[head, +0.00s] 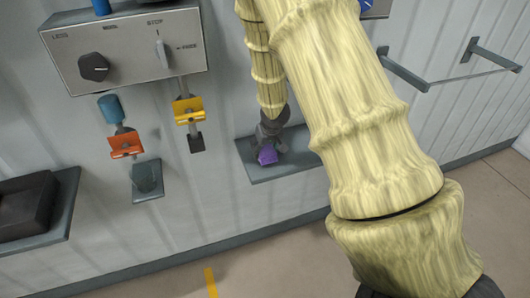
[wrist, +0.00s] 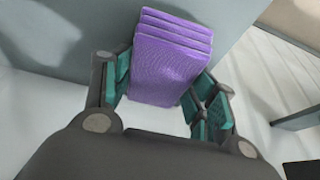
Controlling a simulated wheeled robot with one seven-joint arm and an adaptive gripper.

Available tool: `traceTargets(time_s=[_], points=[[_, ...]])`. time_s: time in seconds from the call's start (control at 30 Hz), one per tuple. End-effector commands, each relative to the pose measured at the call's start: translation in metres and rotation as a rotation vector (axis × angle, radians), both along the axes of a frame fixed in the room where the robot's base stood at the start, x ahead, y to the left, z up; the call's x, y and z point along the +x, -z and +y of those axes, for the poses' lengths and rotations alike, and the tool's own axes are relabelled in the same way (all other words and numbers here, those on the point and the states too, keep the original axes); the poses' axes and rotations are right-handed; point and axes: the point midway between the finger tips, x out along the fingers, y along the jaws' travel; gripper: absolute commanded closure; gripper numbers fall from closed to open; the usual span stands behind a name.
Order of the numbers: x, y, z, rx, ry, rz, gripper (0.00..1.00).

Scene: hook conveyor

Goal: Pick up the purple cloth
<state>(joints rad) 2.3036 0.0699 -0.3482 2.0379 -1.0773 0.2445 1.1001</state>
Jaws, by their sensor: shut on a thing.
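The purple cloth (wrist: 172,62) is a folded, layered stack between the fingers of my gripper (wrist: 160,92) in the wrist view. My gripper is shut on it, with teal finger pads on its left and right sides. In the head view the cloth (head: 267,155) shows small below my gripper (head: 270,140), over a grey wall shelf (head: 290,168). I cannot tell whether the cloth touches the shelf.
A grey control box (head: 130,50) with a black knob is on the wall at upper left. Orange (head: 126,146) and yellow (head: 188,111) clips hang below it. A dark block (head: 25,205) sits on a left shelf. Wall rails (head: 400,70) stick out at right.

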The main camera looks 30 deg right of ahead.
Motion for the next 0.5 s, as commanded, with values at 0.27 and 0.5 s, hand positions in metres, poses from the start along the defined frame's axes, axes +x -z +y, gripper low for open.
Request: traceTargets(time_s=[0.27, 0.5], points=[[-0.032, -0.007, 0.001, -0.001, 0.0, 0.0, 0.66], [-0.084, -0.012, 0.002, 0.0, 0.001, 0.0, 0.66]])
